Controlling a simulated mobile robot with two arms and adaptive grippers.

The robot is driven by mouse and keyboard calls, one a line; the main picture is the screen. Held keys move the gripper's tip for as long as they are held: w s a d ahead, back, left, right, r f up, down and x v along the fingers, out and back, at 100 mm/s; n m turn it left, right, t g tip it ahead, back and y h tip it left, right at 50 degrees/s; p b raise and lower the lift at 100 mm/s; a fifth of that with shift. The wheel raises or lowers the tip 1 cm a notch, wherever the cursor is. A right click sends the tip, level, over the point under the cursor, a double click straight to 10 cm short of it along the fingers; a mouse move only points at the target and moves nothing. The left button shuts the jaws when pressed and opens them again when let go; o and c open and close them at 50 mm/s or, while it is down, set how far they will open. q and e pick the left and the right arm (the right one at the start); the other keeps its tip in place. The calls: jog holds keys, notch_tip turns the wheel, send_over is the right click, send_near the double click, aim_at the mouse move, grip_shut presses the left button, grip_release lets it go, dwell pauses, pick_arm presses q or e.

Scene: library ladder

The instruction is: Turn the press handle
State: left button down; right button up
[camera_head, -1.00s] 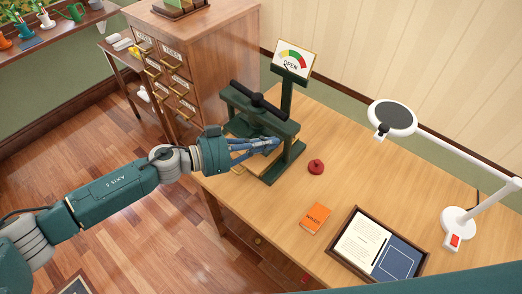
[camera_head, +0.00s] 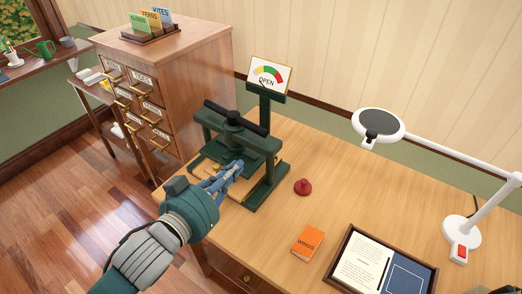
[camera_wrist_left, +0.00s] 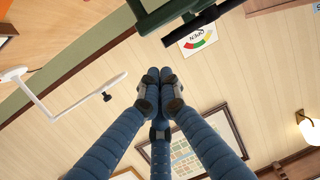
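The green press (camera_head: 262,190) stands on the left part of the wooden desk. Its black bar handle (camera_head: 236,118) lies crosswise on top of the screw, above the green crossbeam. A gauge sign reading OPEN (camera_head: 270,77) stands on a post behind it. My left gripper (camera_head: 238,166) is in front of the press, below the handle and apart from it, its fingers overlapping the press opening in the picture. In the left wrist view the fingertips (camera_wrist_left: 160,76) come together with nothing between them. The press handle (camera_wrist_left: 190,22) and the gauge (camera_wrist_left: 198,42) show there upside down. My right gripper is not in view.
A red stamp-like knob (camera_head: 303,187), an orange book (camera_head: 307,242) and a framed tray (camera_head: 341,283) lie on the desk (camera_head: 345,190). A white magnifier lamp (camera_head: 455,152) stands at right. A drawer cabinet (camera_head: 200,62) stands behind the press at left.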

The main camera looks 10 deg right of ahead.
aim_at(267, 137)
pick_arm(q)
jog(key=p+x, duration=0.3)
jog(key=x, duration=1)
jog(key=shift+a, duration=0.1)
jog(key=shift+w+d+f, duration=0.15)
jog(key=shift+w+d, duration=0.1)
jog(key=shift+w, duration=0.15)
jog(key=shift+w+d, duration=0.1)
jog(key=shift+w+d+r, duration=0.25)
jog(key=shift+w+d, duration=0.2)
jog(key=shift+d, duration=0.2)
